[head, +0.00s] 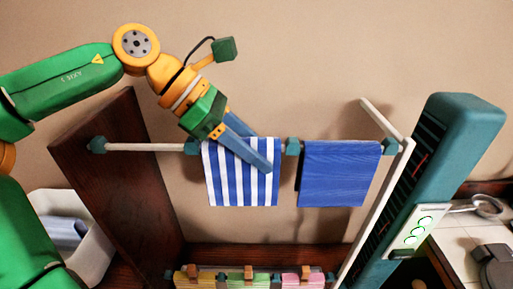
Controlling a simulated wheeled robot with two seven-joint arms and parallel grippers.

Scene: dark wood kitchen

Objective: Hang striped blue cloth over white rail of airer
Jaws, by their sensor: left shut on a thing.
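The striped blue and white cloth (230,180) hangs at the white rail (150,147) of the airer, left of the rail's middle, with its front part hanging down below the rail. My left gripper (262,153) comes down from the upper left and is shut on the cloth's top edge at the rail. One blue finger crosses in front of the cloth and the other is behind the rail. The back of the cloth is hidden, so I cannot tell how far it drapes behind. My right gripper is not in view.
A plain blue cloth (338,175) hangs on the same rail to the right, past a teal clip (292,147). A dark wood panel (120,180) stands left, a teal unit (440,160) right. Pastel cloths (250,278) hang below. A white bin (75,225) stands at left.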

